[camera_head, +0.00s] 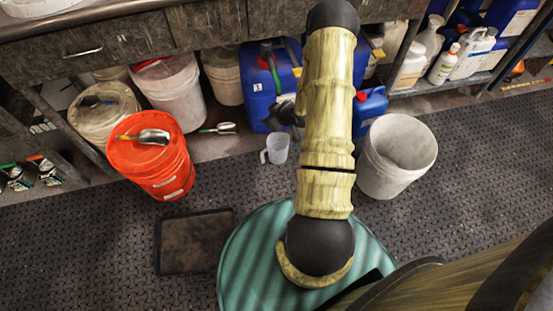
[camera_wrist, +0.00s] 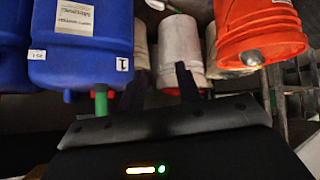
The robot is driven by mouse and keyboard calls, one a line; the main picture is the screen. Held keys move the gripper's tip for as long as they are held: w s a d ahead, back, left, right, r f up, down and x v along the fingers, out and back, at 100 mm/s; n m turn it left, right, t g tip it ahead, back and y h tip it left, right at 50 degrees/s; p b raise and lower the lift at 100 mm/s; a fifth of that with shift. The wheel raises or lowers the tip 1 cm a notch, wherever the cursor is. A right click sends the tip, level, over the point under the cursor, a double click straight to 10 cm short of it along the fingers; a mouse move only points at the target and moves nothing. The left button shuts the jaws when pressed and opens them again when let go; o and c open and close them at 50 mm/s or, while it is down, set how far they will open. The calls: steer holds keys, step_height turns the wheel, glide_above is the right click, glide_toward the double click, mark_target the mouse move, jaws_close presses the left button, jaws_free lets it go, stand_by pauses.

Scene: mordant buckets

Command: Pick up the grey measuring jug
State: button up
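The grey measuring jug (camera_head: 275,148) stands on the floor just in front of the low shelf, in the middle of the head view. It is small and pale, with its handle on the left. I cannot make it out in the wrist view. My gripper (camera_head: 284,112) shows in the head view as a dark shape beyond the jug, in front of a large blue canister (camera_head: 262,82), partly hidden by my arm. In the wrist view my gripper (camera_wrist: 160,80) has two dark fingers standing apart with nothing seen between them.
A red bucket (camera_head: 150,172) with a metal scoop (camera_head: 153,137) on top stands left of the jug. A whitish bucket (camera_head: 385,175) stands to the right. A dark tray (camera_head: 195,243) lies on the floor. A second scoop (camera_head: 222,128) lies on the shelf.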

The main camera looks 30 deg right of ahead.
step_height(320, 180, down, 20)
steer(key=s+d+t+y+b, duration=0.1)
steer(key=s+d+t+b, duration=0.15)
steer(key=b, duration=0.75)
steer(key=m+t+h+b, duration=0.1)
steer(key=m+t+b, duration=0.2)
steer(key=t+b, duration=0.65)
glide_toward(274, 152)
steer(key=s+a+g+b, duration=0.3)
steer(key=s+a, duration=0.1)
steer(key=s, duration=0.1)
steer(key=shift+s+r+p, duration=0.2)
steer(key=shift+r+p, duration=0.15)
steer(key=shift+r, duration=0.15)
steer(key=shift+w, duration=0.1)
steer(key=w+a+b, duration=0.1)
steer(key=w+b, duration=0.6)
steer(key=w, duration=0.5)
steer(key=shift+a, duration=0.25)
steer(key=shift+w+f+b, duration=0.1)
steer(key=shift+b, duration=0.2)
